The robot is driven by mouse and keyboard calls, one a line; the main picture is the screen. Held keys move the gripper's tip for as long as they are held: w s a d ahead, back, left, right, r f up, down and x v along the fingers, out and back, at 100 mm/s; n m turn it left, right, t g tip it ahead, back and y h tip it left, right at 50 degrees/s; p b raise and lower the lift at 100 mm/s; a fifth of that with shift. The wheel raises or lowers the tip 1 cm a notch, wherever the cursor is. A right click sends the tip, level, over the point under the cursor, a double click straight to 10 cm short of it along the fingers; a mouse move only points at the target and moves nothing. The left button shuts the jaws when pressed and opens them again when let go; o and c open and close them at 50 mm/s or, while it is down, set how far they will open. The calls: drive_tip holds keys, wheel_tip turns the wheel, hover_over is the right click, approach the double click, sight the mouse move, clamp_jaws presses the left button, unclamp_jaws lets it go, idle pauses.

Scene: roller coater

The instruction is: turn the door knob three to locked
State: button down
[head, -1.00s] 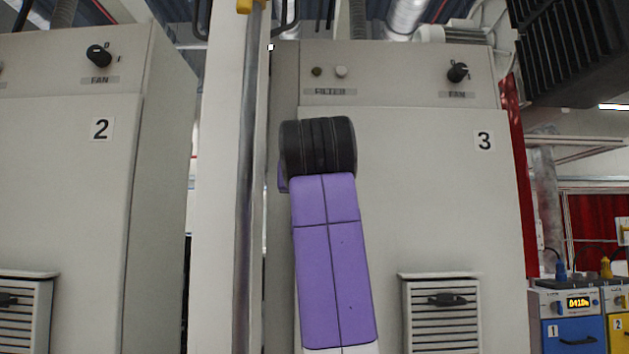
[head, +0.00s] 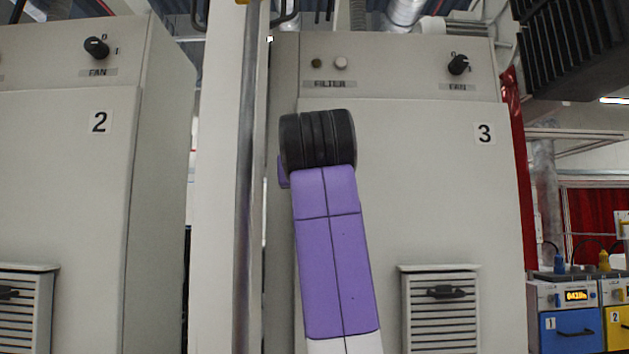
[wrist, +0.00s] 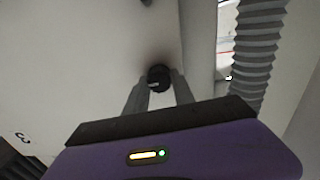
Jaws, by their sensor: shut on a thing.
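In the wrist view my gripper (wrist: 159,87) has its two grey fingers on either side of a small round black knob (wrist: 158,77) on the pale panel. It is shut on the knob, which has a small light mark on its face. The number 3 label (wrist: 22,137) shows at the lower left of that view. In the head view cabinet three (head: 430,200) stands upright with its number 3 label (head: 484,133) at the upper right. My purple and black arm stands in front of its left part and hides the gripper and the held knob there.
A FAN knob (head: 458,65) and FILTER lights (head: 328,63) are on cabinet three's top panel. A vent with a dark handle (head: 446,291) is below. A pale post (head: 222,180) stands left, then cabinet two (head: 65,190). A ribbed hose (wrist: 256,50) runs near my gripper.

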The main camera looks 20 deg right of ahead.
drive_tip(key=n, duration=0.8)
drive_tip(key=shift+a+n, duration=0.1)
drive_tip(key=shift+n, duration=0.2)
drive_tip(key=n, duration=0.4)
drive_tip(key=shift+a+f+n, duration=0.15)
drive_tip(key=shift+n, duration=2.15)
drive_tip(key=c, duration=1.1)
unclamp_jaws()
drive_tip(key=shift+o, duration=0.2)
drive_tip(key=b+v, duration=0.3)
drive_tip(key=v, duration=0.4)
drive_tip(key=shift+s, duration=0.35)
